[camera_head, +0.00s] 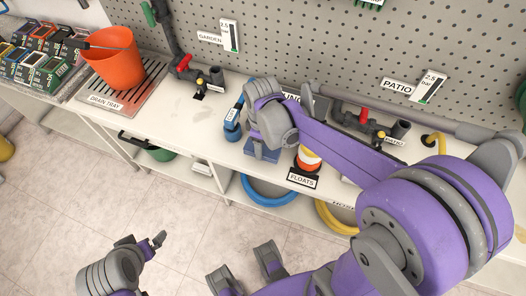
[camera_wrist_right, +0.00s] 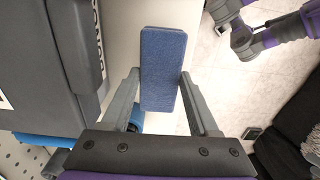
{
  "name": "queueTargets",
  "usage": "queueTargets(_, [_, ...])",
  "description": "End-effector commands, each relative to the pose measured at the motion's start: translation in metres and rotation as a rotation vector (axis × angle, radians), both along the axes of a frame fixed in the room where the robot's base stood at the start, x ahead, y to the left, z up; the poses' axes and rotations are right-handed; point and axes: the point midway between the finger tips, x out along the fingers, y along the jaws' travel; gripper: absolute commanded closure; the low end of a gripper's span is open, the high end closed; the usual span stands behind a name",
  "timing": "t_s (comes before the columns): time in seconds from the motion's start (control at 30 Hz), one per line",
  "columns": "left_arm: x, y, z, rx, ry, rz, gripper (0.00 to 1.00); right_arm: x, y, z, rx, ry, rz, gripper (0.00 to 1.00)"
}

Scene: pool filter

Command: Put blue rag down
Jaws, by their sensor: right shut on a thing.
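The blue rag (camera_head: 262,151) is a flat, folded block, held at the front edge of the white counter. It also shows in the right wrist view (camera_wrist_right: 162,65), hanging across the boundary between the pale counter and the tiled floor. My right gripper (camera_head: 264,138) is shut on it, with one finger on each side (camera_wrist_right: 160,82). The right hand hides much of the rag in the head view. I cannot tell whether the rag touches the counter.
A blue bottle-like item (camera_head: 233,122) stands just left of the rag. An orange bucket (camera_head: 115,62) sits on the drain tray (camera_head: 136,98). Orange-and-white floats (camera_head: 308,158) are to the right. The counter (camera_head: 180,115) between tray and bottle is mostly clear. Hoses (camera_head: 266,193) hang below.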

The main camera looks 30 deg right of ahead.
Motion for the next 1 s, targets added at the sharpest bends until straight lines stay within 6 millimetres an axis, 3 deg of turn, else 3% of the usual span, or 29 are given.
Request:
queueTargets(0.23, [-0.001, 0.000, -0.006, 0.000, 0.002, 0.000, 0.00, 0.000, 0.000, -0.034, 0.000, 0.000, 0.000, 1.00])
queueTargets(0.67, [-0.001, 0.000, -0.010, 0.000, 0.003, 0.000, 0.00, 0.000, 0.000, -0.041, 0.000, 0.000, 0.000, 1.00])
queueTargets(0.7, [-0.001, 0.000, -0.009, 0.000, 0.003, 0.000, 0.00, 0.000, 0.000, -0.040, 0.000, 0.000, 0.000, 0.34])
queueTargets(0.83, [-0.001, 0.000, -0.009, 0.000, 0.003, 0.000, 0.00, 0.000, 0.000, -0.040, 0.000, 0.000, 0.000, 0.10])
queueTargets(1.0, [-0.001, 0.000, -0.009, 0.000, 0.003, 0.000, 0.00, 0.000, 0.000, -0.040, 0.000, 0.000, 0.000, 0.09])
